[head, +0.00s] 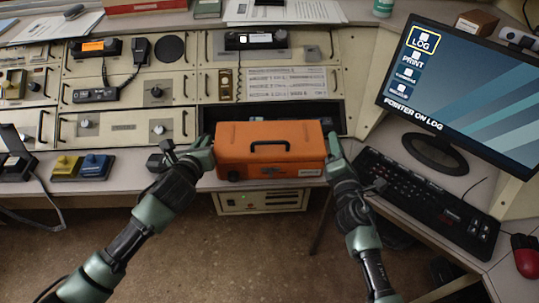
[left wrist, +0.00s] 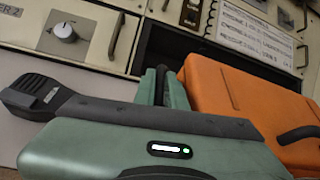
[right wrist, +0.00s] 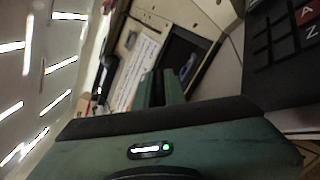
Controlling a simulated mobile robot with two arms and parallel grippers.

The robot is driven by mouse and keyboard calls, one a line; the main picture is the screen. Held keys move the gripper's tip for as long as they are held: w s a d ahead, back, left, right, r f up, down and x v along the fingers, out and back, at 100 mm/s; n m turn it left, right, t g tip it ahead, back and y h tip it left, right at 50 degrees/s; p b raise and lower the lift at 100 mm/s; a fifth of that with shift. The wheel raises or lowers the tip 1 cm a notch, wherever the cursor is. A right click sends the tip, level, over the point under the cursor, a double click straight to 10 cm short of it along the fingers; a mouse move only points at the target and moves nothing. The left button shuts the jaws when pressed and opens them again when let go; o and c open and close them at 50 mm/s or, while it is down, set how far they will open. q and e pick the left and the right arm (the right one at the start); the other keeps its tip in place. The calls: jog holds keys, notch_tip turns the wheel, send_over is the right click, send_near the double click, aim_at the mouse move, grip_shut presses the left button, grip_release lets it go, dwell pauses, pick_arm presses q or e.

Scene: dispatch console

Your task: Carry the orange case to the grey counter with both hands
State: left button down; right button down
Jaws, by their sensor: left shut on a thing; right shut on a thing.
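The orange case (head: 270,133) is a level box with a dark handle on its lid. It is at the console's middle, over the front desk edge; I cannot tell whether it touches the surface. It also shows at the right in the left wrist view (left wrist: 225,90). My left gripper (head: 207,157) is shut at the case's left end, and my right gripper (head: 331,162) at its right end. What the fingers grip is hidden. The case cannot be made out in the right wrist view. A grey counter surface (head: 122,168) runs along the console front.
A dark open recess (head: 338,113) lies behind the case. A monitor (head: 462,85), a keyboard (head: 425,205) and a red mouse (head: 526,255) stand at the right. Yellow and blue switch blocks (head: 95,170) sit on the left. The floor in front is clear.

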dwell(0.7)
